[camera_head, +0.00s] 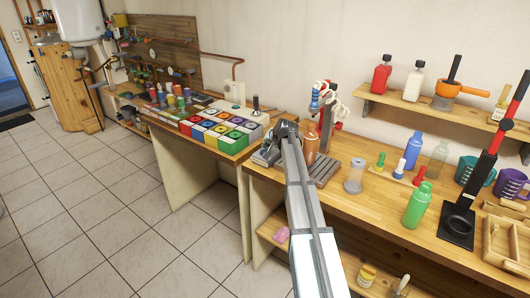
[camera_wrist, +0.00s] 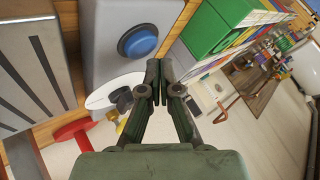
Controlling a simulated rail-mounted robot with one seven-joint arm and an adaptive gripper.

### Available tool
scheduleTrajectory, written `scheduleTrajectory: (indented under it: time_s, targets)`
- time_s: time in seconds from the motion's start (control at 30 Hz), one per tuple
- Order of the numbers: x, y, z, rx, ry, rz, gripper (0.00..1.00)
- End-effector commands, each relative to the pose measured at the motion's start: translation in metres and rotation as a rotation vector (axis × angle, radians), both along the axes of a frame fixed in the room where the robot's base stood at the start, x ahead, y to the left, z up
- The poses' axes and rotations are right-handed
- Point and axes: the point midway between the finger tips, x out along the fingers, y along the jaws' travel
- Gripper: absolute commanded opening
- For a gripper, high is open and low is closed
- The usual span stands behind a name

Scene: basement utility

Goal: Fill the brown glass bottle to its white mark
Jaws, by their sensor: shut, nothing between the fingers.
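The brown bottle (camera_head: 310,142) stands upright on the workbench beside my arm, under or close to a stand with red and blue fittings (camera_head: 323,98). My arm hides part of it, and I cannot make out its white mark or its level. My gripper (camera_wrist: 158,78) is shut and empty; its dark fingers meet in front of a grey box with a round blue button (camera_wrist: 143,41). The fingertips look apart from the button. In the head view my gripper (camera_head: 284,130) is a small dark shape at the arm's far end, its fingers hard to see.
Green (camera_head: 418,205) and blue (camera_head: 413,150) bottles stand further right. A block of coloured boxes (camera_head: 222,130) is on the left bench. Tiled floor is open at left.

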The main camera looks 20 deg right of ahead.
Motion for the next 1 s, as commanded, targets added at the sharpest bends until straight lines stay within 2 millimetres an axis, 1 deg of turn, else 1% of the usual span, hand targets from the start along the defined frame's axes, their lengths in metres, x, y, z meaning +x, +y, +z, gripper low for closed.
scheduleTrajectory:
  time_s: [0.13,0.27,0.73,0.83,1.0]
  targets:
    - [0.0,0.0,0.001,0.0,0.0,0.0,0.0]
    - [0.0,0.0,0.006,0.0,0.0,0.0,0.0]
    - [0.0,0.0,0.046,0.0,-0.001,0.0,0.0]
    - [0.0,0.0,0.05,0.001,0.0,-0.001,0.0]
    - [0.0,0.0,0.05,0.001,0.0,-0.001,0.0]
